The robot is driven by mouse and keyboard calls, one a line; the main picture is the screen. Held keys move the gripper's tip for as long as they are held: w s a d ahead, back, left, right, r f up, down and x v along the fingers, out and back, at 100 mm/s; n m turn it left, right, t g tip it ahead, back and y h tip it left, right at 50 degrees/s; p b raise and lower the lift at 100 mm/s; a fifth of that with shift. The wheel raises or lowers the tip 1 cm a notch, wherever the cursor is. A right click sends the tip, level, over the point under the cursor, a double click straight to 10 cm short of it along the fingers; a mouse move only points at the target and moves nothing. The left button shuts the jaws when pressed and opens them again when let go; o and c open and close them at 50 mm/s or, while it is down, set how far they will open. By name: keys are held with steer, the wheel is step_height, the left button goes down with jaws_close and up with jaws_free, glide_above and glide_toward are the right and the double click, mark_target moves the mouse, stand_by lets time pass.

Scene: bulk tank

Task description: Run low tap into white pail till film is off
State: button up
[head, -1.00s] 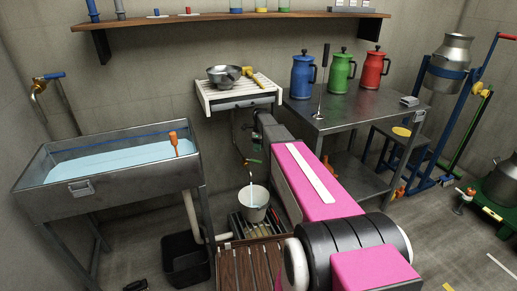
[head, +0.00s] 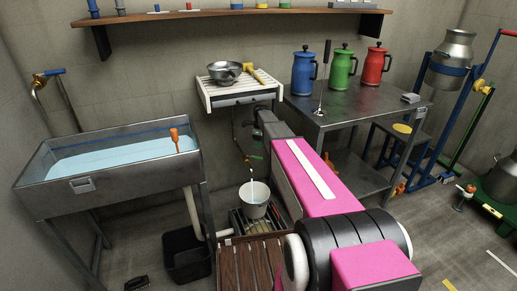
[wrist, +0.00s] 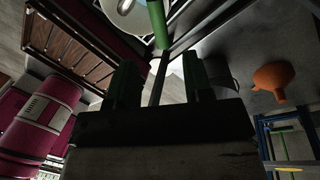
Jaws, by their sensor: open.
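The white pail (head: 253,210) stands upright on a slatted grate below the low tap (head: 250,157). A thin pale stream falls from the tap into the pail's mouth. The tap has a small green lever, which also seems to show in the wrist view (wrist: 158,24). My gripper (wrist: 160,75) is open, its two dark green fingers apart with nothing held between them. The lever lies just beyond the fingertips. In the head view my arm hides the gripper. I cannot make out any film in the pail.
A steel trough (head: 60,199) of pale blue liquid stands at the left, with a black bin (head: 187,262) beside it. A white rack (head: 212,98) holds a steel bowl above the tap. A steel table (head: 350,117) with blue, green and red cans stands to the right.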

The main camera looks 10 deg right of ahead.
mark_target(257, 158)
steer(key=f, duration=0.5)
steer(key=s+f, duration=0.1)
steer(key=f, duration=0.1)
steer(key=shift+s+a+f, duration=0.1)
steer(key=shift+a+f, duration=0.05)
steer(key=shift+a, duration=0.2)
jaws_close()
